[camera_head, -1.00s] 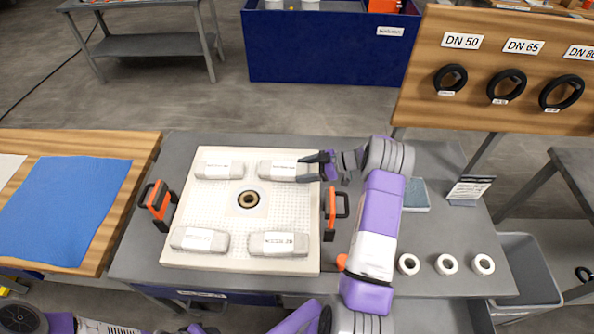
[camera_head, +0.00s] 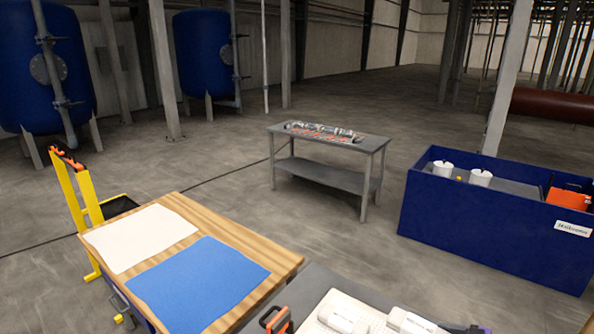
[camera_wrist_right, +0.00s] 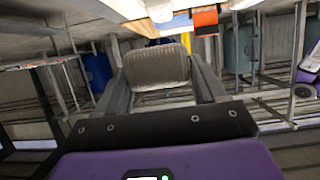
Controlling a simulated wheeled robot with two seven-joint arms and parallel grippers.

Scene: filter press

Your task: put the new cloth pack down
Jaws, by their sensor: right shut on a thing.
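A light grey cloth pack (camera_head: 412,322) shows at the bottom edge of the head view, at the pale plate (camera_head: 374,318). My right gripper (camera_head: 466,328) is at its right end, mostly cut off by the frame. In the right wrist view my right gripper (camera_wrist_right: 160,80) has its two fingers on either side of a grey ribbed pack (camera_wrist_right: 156,64) and is shut on it. I cannot tell whether this pack rests on the plate or is just above it. A second light pack (camera_head: 340,316) lies on the plate to the left. My left gripper is not in view.
A wooden table (camera_head: 270,250) holds a blue cloth (camera_head: 205,283) and a white cloth (camera_head: 142,238). An orange-black handle (camera_head: 276,320) is beside the plate. A yellow trolley (camera_head: 75,200), a grey bench (camera_head: 335,143) and a blue bin (camera_head: 490,225) stand behind, with open floor between.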

